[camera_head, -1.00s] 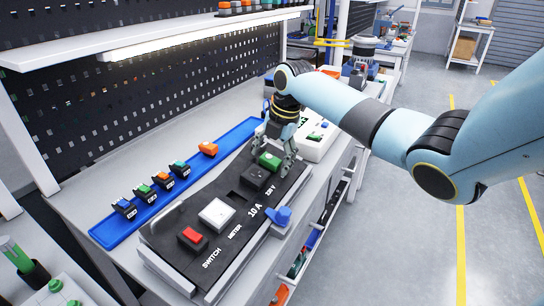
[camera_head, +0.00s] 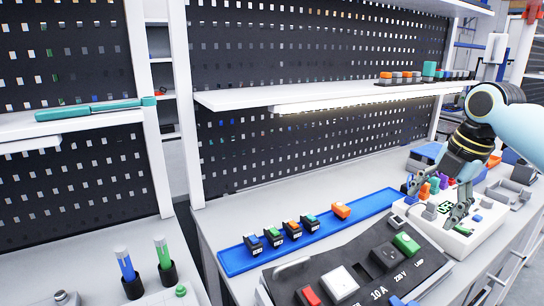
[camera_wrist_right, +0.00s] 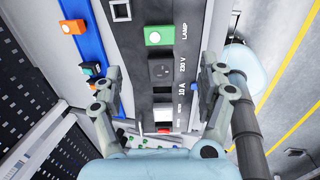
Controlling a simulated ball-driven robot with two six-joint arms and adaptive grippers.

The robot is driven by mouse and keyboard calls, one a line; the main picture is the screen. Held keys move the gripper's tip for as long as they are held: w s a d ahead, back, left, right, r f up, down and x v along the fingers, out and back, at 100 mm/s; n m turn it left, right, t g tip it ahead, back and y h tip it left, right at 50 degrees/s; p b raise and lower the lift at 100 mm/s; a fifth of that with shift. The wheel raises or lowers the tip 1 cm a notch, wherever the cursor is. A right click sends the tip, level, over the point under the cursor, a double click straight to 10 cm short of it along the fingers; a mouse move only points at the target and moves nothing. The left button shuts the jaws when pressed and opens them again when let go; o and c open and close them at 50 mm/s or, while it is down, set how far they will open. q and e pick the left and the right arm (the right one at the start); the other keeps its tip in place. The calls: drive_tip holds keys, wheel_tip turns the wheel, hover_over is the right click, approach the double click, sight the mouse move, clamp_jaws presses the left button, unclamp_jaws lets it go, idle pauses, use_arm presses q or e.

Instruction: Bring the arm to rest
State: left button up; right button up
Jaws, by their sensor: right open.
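The panel carries a green lamp block (camera_head: 406,243), a black socket (camera_head: 386,257), a white meter block (camera_head: 340,283) and a red switch (camera_head: 308,295). Most of my right arm is outside the head view. My left gripper is not in view.
A blue tray (camera_head: 232,262) behind the panel holds several small coloured modules and an orange block (camera_head: 341,210). A shelf (camera_head: 240,98) hangs above the bench. Tools and small parts crowd the bench's right end. The bench behind the tray is clear.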

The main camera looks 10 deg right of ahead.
drive_tip(key=s+a+f+m, duration=0.9)
drive_tip(key=s+a, duration=0.3)
drive_tip(key=s, duration=0.1)
drive_tip(key=s+a+r+m+t+h, duration=0.1)
drive_tip(key=s+a+m, duration=0.1)
drive_tip(key=s+m, duration=0.45)
drive_tip(key=s+a+r+m+h, duration=0.1)
drive_tip(key=s+a+m, duration=0.2)
drive_tip(key=s+m, duration=0.3)
wheel_tip(320, 180, down, 35)
drive_tip(key=s+d+g+b, duration=0.1)
drive_tip(key=s+d+b, duration=0.15)
drive_tip(key=b, duration=0.55)
drive_tip(key=s+d+f+g+b, duration=0.1)
drive_tip(key=s+f+b, duration=0.5)
drive_tip(key=s+f, duration=1.2)
wheel_tip(320, 180, down, 4)
drive_tip(key=shift+s+d+r+n+g, duration=0.15)
drive_tip(key=shift+d+r+n+g, duration=0.05)
drive_tip(key=shift+n+g, duration=0.15)
